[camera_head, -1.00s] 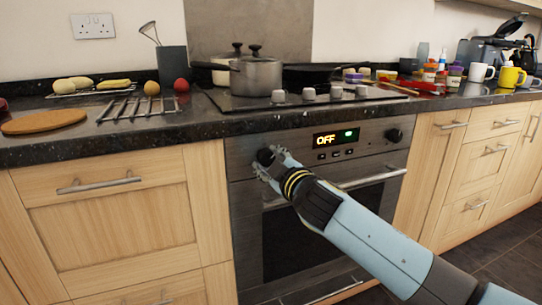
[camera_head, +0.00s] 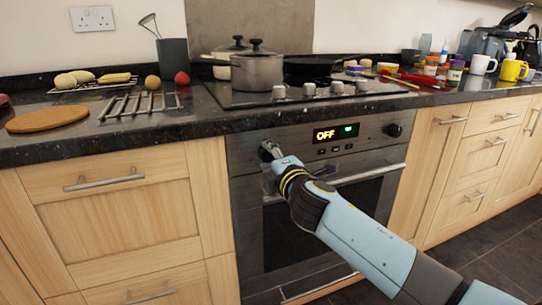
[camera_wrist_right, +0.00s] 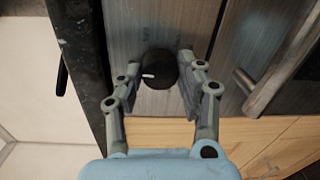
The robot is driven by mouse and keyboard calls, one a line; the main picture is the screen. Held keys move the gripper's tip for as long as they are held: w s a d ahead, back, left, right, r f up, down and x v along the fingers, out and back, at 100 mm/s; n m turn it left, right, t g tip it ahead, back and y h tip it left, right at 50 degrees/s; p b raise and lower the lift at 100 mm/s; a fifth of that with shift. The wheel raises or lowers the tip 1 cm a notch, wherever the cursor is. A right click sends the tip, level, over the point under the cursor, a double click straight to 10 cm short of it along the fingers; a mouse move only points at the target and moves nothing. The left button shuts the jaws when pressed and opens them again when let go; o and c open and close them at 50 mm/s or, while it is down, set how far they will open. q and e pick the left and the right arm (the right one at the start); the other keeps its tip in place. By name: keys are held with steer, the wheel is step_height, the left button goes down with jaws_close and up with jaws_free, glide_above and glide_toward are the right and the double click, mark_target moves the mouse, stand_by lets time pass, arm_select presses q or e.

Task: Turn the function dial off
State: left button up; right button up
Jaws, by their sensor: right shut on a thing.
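The function dial (camera_wrist_right: 160,69) is a round black knob on the oven's front panel, with a white mark at its left side in the right wrist view. My right gripper (camera_head: 269,152) is at the left end of the panel. In the right wrist view, the fingers of my right gripper (camera_wrist_right: 160,75) stand on both sides of the dial and are shut on it. In the head view the gripper mostly hides this dial. My left gripper is not in view.
A second black knob (camera_head: 393,130) sits at the panel's right end. The oven door handle (camera_head: 365,174) runs below the panel. Above are the worktop edge (camera_head: 130,140), several hob knobs (camera_head: 309,89) and a grey pot (camera_head: 257,70). Wooden cabinets flank the oven.

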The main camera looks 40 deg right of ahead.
steer(key=shift+f+n, duration=0.1)
steer(key=shift+n, duration=0.4)
steer(key=o, duration=1.1)
steer(key=shift+a, duration=0.1)
steer(key=shift+o, duration=0.2)
steer(key=v, duration=1.2)
